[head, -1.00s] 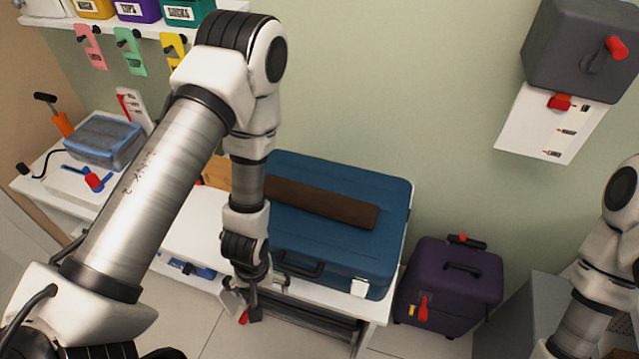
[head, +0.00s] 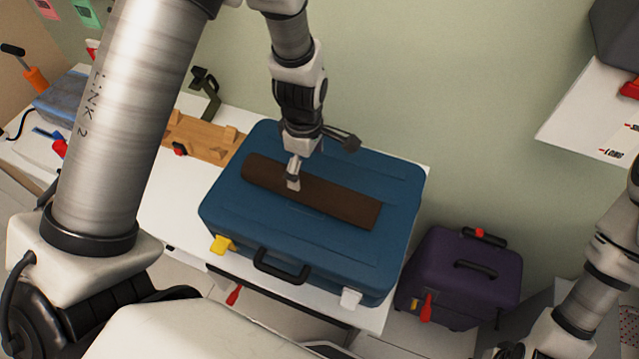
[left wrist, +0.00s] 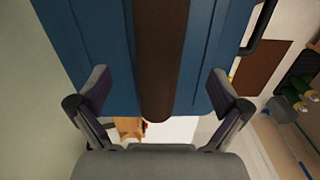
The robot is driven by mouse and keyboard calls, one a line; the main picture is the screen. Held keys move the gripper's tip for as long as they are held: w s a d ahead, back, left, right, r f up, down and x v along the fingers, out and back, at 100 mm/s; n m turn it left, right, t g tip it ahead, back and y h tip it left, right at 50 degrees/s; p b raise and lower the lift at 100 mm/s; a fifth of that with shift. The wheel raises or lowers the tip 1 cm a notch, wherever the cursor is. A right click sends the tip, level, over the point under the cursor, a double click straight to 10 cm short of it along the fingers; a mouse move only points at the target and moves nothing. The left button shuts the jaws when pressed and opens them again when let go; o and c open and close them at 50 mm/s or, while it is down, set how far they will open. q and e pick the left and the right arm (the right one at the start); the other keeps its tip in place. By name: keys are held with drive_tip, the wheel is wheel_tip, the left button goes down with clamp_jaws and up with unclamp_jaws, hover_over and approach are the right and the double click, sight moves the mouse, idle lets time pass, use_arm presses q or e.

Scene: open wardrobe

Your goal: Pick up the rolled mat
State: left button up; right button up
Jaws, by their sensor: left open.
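The rolled mat (head: 340,203) is a dark brown roll lying lengthwise on the lid of the closed blue suitcase (head: 395,190). My left gripper (head: 321,162) is open above the mat's left half, one finger on the near side and one toward the wall. In the left wrist view, the mat (left wrist: 161,55) runs between the two spread fingers of my left gripper (left wrist: 160,90), with a gap on both sides. Its rounded end shows close to the palm. My right arm shows at the right edge of the head view, but its gripper does not.
The suitcase rests on a white bench (head: 165,215). A wooden board (head: 203,140) lies on the bench to its left, with a dark green stand (head: 207,95) behind it. A purple case (head: 462,275) stands right of the bench. A white panel (head: 590,118) hangs upper right.

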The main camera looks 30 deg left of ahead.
sight(309, 182)
use_arm(q)
drive_tip(key=shift+s+f+b, duration=0.3)
drive_tip(key=shift+s+f, duration=0.05)
drive_tip(key=shift+f, duration=0.15)
drive_tip(key=shift+s+d+f, duration=0.1)
drive_tip(key=shift+s+f, duration=0.05)
drive_tip(key=shift+s, duration=0.05)
drive_tip(key=f, duration=0.5)
drive_tip(key=w+f+p, duration=0.1)
drive_tip(key=f, duration=0.1)
drive_tip(key=shift+d+f, duration=0.15)
drive_tip(key=shift+f, duration=0.1)
drive_tip(key=c, duration=1.4)
